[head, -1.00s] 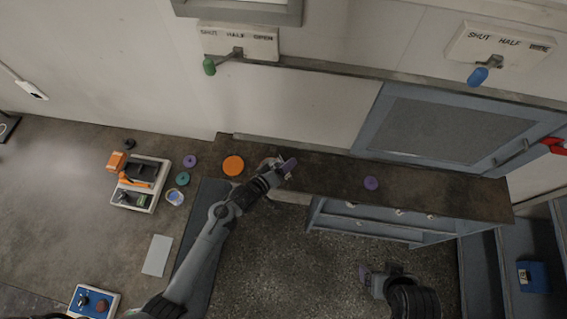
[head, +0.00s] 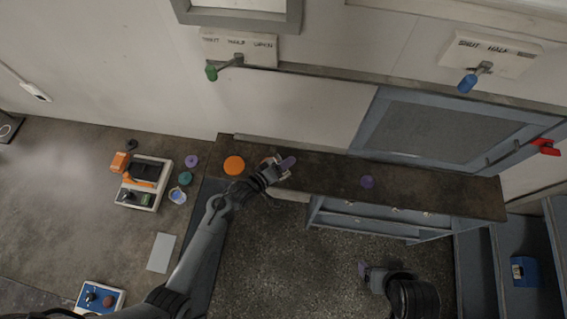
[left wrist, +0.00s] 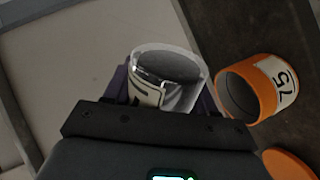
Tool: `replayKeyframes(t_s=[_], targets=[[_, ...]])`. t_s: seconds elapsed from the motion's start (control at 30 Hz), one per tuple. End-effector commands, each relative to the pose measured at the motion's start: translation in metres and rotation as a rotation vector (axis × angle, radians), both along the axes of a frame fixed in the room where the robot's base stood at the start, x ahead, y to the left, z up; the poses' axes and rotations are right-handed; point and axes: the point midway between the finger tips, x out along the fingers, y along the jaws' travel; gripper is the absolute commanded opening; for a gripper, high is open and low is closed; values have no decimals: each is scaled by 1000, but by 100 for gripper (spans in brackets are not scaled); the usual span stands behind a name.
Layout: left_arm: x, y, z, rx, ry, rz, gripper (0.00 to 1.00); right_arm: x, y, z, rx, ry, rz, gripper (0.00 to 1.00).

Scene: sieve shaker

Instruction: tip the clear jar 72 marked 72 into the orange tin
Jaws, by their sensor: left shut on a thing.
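The clear jar (left wrist: 172,66), with a pale label bearing dark print, is between the purple-padded fingers of my left gripper (left wrist: 165,88). My left gripper also shows in the head view (head: 282,167), over the dark ledge, where it mostly hides the jar. Something grey shows inside the jar; I cannot tell its level. The orange tin (left wrist: 262,88) stands open just right of the jar in the left wrist view, apart from it. Its white label has black digits, seen turned. My right gripper (head: 368,272) is low at the right in the head view; its opening is unclear.
Green (head: 211,72) and blue (head: 467,83) handled levers are on the wall above. A tray (head: 144,183) with small items is at left.

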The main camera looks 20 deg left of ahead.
Motion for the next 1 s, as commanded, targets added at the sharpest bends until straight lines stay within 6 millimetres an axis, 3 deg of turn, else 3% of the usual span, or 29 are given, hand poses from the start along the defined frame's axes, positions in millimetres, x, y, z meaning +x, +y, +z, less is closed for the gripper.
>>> replayKeyframes(t_s=[1.0], targets=[[1,0,14,-197,161,1,21,0,0,36,0,0,0,85]])
